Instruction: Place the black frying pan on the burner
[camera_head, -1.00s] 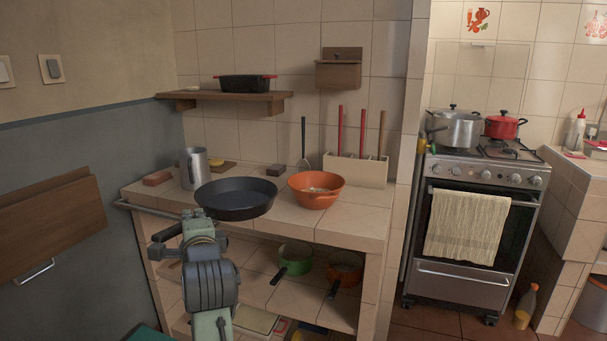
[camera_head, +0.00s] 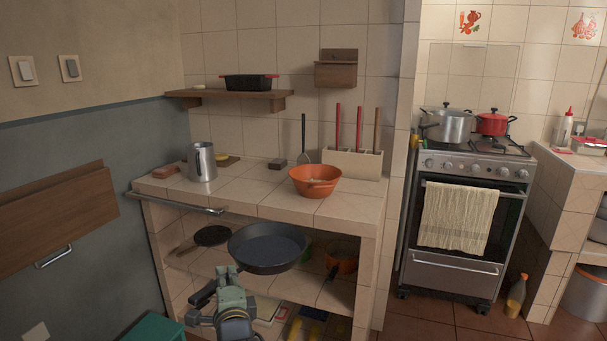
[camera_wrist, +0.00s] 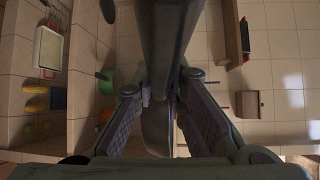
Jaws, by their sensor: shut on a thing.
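The black frying pan (camera_head: 268,248) is held level in the air in front of the tiled counter, below its top. My gripper (camera_head: 226,283) is shut on the pan's handle. In the wrist view the handle (camera_wrist: 165,50) runs between the two fingers, with part of the pan (camera_wrist: 156,138) beyond them. The stove (camera_head: 463,225) stands to the right. A silver pot (camera_head: 449,126) and a red pot (camera_head: 492,124) sit on its top. The burners are mostly hidden behind and under the pots, and I cannot tell clearly which one is bare.
The counter (camera_head: 250,195) holds a metal jug (camera_head: 202,162), an orange colander (camera_head: 315,181) and a utensil rack (camera_head: 353,164). A metal rail (camera_head: 175,203) runs along its left front. Pans sit on the shelf below. Floor (camera_head: 440,318) is open before the stove.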

